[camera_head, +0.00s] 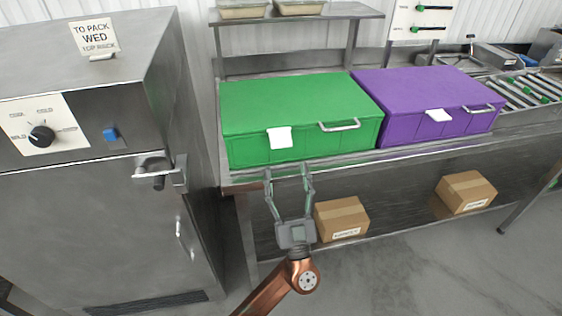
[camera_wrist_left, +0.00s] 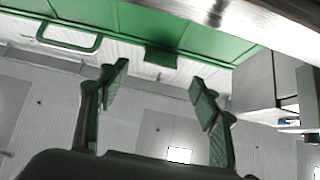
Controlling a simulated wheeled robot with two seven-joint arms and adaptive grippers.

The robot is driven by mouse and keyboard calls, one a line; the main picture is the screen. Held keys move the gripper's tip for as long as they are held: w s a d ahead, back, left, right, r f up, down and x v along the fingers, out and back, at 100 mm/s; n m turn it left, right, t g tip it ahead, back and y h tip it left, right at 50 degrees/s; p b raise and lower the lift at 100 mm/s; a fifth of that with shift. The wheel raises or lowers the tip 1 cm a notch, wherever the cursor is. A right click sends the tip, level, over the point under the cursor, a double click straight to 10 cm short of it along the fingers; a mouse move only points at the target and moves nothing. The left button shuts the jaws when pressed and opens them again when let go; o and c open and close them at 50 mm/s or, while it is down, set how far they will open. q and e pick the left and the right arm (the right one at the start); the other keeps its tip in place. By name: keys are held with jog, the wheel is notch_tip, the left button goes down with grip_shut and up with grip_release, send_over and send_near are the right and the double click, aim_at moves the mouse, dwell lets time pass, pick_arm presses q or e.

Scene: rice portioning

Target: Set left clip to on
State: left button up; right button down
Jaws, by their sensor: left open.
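The green box (camera_head: 300,98) stands on the steel bench with its lid down. A white clip-like flap (camera_head: 280,138) is on its front at the lid edge, left of a metal handle (camera_head: 340,125). I cannot tell whether it is on or off. In the left wrist view the green box (camera_wrist_left: 205,38) runs along the top, with the handle (camera_wrist_left: 68,40) at left and a dark green flap (camera_wrist_left: 160,57) between my fingers' directions. My left gripper (camera_head: 287,174) is open and empty, just below and in front of the flap, apart from it. My right gripper is out of view.
A purple box (camera_head: 420,95) with its own white flap (camera_head: 438,115) stands to the right. A steel cabinet (camera_head: 95,215) with a dial and latch handle is at left. Cardboard boxes (camera_head: 341,215) sit on the lower shelf. The bench's front edge lies close behind my fingertips.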

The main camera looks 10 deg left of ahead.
aim_at(282, 146)
pick_arm(q)
jog(key=x, duration=0.8)
jog(key=shift+c, duration=0.4)
jog(key=shift+f, duration=0.1)
jog(key=c, duration=1.1)
